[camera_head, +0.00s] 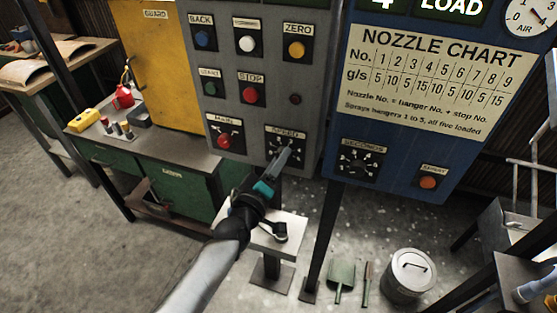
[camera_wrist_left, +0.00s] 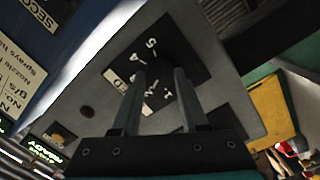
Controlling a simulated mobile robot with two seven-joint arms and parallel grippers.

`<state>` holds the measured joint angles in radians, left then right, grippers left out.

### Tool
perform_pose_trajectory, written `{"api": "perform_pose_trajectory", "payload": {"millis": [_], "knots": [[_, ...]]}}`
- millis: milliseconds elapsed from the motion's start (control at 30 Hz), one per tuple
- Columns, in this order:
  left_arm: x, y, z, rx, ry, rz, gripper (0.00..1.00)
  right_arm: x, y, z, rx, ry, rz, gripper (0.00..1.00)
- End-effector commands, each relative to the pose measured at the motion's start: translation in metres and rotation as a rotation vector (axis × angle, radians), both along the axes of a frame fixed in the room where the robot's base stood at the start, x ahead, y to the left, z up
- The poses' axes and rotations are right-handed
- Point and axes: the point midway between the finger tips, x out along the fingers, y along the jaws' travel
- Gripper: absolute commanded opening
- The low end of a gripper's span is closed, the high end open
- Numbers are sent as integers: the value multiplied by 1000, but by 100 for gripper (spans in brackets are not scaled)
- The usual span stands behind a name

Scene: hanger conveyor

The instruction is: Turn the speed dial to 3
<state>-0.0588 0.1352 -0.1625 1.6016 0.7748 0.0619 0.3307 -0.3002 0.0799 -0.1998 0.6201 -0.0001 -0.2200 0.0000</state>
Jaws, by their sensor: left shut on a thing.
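The speed dial is on a black square plate (camera_head: 272,140) at the lower right of the grey control panel (camera_head: 224,112), under a SPEED label. My left gripper (camera_head: 284,155) reaches up to it from below and covers much of the dial. In the left wrist view the two fingers of my left gripper (camera_wrist_left: 158,80) are shut on the dark knob (camera_wrist_left: 160,70), one on each side. White numbers show around the knob on the plate (camera_wrist_left: 188,50). The knob's pointer is hidden or too dark to read. My right gripper is not in view.
The red MAIN switch (camera_head: 223,141) is left of the dial. The SECONDS dial (camera_head: 360,161) and a blue panel (camera_head: 402,20) are to the right. A small white stand (camera_head: 290,243) is below my left arm. A green bench (camera_head: 190,180) stands left.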

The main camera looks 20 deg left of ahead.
Motion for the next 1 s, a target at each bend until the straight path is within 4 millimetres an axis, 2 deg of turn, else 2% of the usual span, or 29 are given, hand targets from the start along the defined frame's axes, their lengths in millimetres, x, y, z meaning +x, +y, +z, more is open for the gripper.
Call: {"api": "perform_pose_trajectory", "payload": {"millis": [367, 1000], "knots": [[0, 0, 2, 102, -3, -1, 0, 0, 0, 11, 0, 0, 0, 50], [0, -1, 4, 603, -20, -1, 0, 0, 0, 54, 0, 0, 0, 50]]}}
